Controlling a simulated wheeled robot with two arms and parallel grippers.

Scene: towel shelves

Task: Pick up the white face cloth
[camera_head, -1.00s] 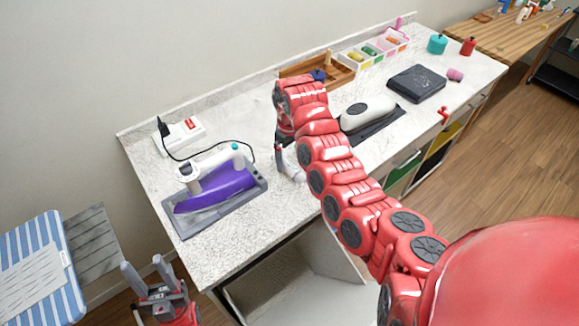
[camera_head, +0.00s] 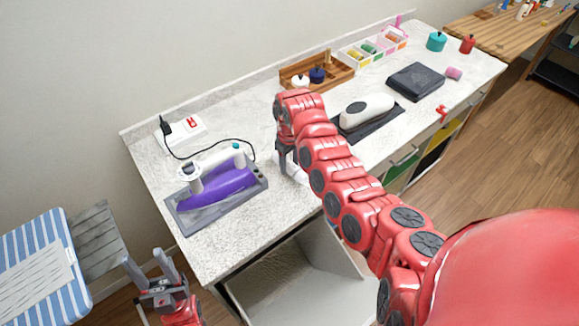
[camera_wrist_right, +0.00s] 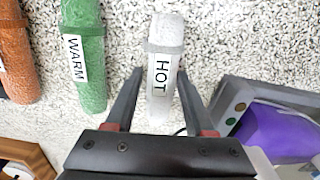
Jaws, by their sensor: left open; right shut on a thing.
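The white face cloth is a rolled white cloth (camera_wrist_right: 165,35) labelled "HOT", seen in the right wrist view. My right gripper (camera_wrist_right: 160,72) has one finger on each side of it and is shut on it. In the head view, the white cloth (camera_head: 293,170) shows at the right gripper (camera_head: 284,168), low over the counter and partly hidden by my arm. A green roll labelled "WARM" (camera_wrist_right: 84,60) and an orange roll (camera_wrist_right: 15,55) lie beside it in the wrist view. My left gripper (camera_head: 149,266) is open and empty, below the counter's left end.
A wooden tray (camera_head: 335,75) and a white device (camera_head: 366,110) are near my right arm. A blue-striped board (camera_head: 25,250) is at the lower left.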

